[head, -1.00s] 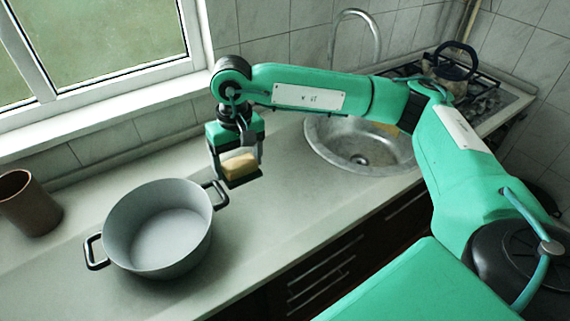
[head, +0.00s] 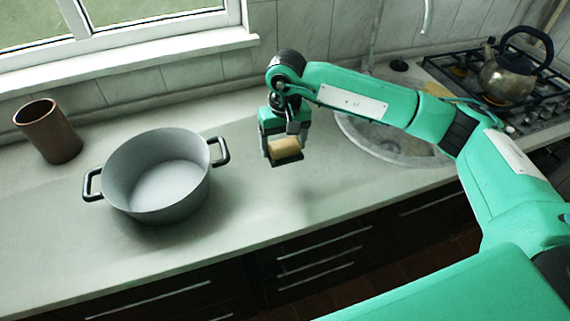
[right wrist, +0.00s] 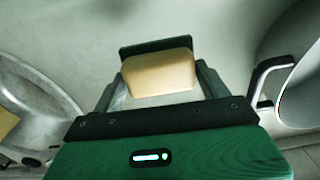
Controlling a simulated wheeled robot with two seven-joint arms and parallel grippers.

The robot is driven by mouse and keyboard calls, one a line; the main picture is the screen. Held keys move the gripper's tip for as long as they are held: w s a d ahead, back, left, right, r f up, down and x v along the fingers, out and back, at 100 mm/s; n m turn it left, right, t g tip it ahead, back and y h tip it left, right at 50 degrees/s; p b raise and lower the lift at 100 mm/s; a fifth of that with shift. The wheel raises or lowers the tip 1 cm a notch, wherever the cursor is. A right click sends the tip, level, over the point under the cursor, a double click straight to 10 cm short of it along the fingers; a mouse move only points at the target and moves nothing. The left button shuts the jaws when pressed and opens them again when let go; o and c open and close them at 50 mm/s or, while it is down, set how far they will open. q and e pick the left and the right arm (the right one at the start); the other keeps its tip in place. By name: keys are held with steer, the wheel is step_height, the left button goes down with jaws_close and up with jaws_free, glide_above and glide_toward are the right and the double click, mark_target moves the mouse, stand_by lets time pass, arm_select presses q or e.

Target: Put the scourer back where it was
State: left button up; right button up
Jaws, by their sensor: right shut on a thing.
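The scourer (head: 286,148) is a pale yellow block with a dark green layer on its lower side. My right gripper (head: 283,150) is shut on it and holds it above the counter, between the grey pot and the sink. In the right wrist view the scourer (right wrist: 158,73) sits between the two fingers, with the dark green layer showing along its far edge. My left gripper is not in view.
A grey two-handled pot (head: 160,205) stands empty on the counter (head: 240,225), left of my right gripper. A brown cup (head: 50,135) is farther left. The sink (head: 400,150) lies to the right, partly behind my arm. A kettle (head: 508,75) stands on the stove.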

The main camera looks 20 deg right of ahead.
glide_above(284, 177)
step_height(284, 177, down, 5)
steer(key=shift+r+p, duration=0.1)
steer(key=shift+p, duration=0.25)
step_height(284, 177, down, 4)
steer(key=shift+f+p, duration=0.1)
steer(key=shift+p, duration=0.4)
steer(key=shift+f+b, duration=0.3)
steer(key=shift+b, duration=0.05)
steer(key=o, duration=0.9)
steer(key=shift+r, duration=0.1)
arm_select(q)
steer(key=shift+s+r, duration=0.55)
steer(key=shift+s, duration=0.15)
